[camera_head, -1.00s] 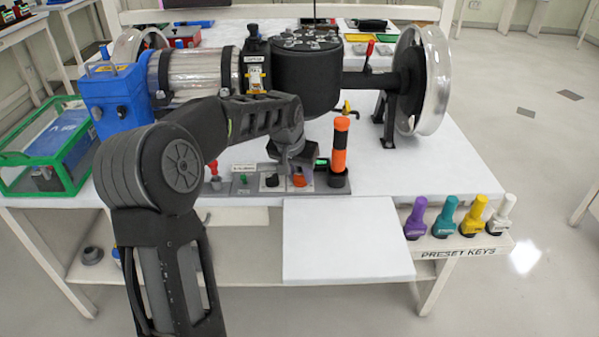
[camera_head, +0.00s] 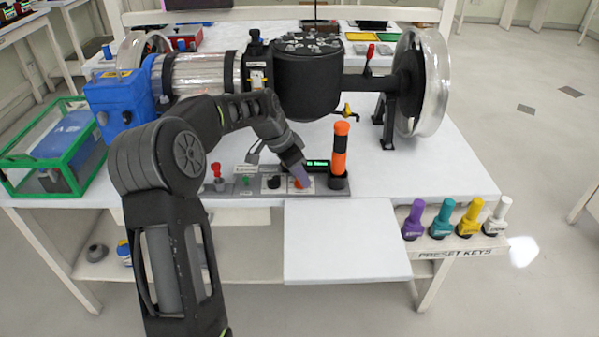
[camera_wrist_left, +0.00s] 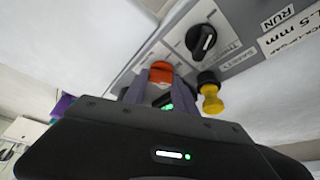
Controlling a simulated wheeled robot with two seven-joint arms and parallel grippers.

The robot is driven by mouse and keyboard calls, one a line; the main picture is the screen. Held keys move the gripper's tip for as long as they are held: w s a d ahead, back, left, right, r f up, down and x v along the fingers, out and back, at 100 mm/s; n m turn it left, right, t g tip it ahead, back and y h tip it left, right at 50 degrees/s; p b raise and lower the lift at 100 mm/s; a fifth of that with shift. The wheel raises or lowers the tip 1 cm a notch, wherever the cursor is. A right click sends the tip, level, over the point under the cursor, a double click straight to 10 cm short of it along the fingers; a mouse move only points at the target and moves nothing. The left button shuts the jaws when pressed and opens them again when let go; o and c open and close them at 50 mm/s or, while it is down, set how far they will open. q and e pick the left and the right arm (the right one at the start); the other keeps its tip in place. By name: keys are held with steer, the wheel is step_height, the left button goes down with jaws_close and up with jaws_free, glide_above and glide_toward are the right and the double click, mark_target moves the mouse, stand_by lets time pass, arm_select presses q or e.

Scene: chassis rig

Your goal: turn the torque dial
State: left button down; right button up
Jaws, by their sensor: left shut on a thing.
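An orange dial (camera_wrist_left: 160,72) sits on the grey control panel (camera_head: 232,188), between the purple-grey fingers of my left gripper (camera_wrist_left: 148,88). The gripper is shut on this dial, and its label cannot be read. In the head view my left gripper (camera_head: 299,175) comes down at a slant onto the panel and hides most of the dial. A black dial (camera_wrist_left: 201,40) with a white pointer line is beside it and also shows in the head view (camera_head: 272,182). A green-lit display (camera_head: 317,163) is just behind the gripper. My right gripper is not in view.
An orange-and-black handled tool (camera_head: 339,150) stands upright close right of the gripper. A red-topped lever (camera_head: 216,172) is at the panel's left. A dark drum (camera_head: 307,82) is behind. Preset keys (camera_head: 443,218) stand on a right shelf. A white board (camera_head: 345,240) lies in front.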

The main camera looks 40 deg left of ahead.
arm_select(q)
steer(key=shift+m, duration=0.6)
steer(key=c, duration=1)
jaws_free()
steer(key=shift+n, duration=0.3)
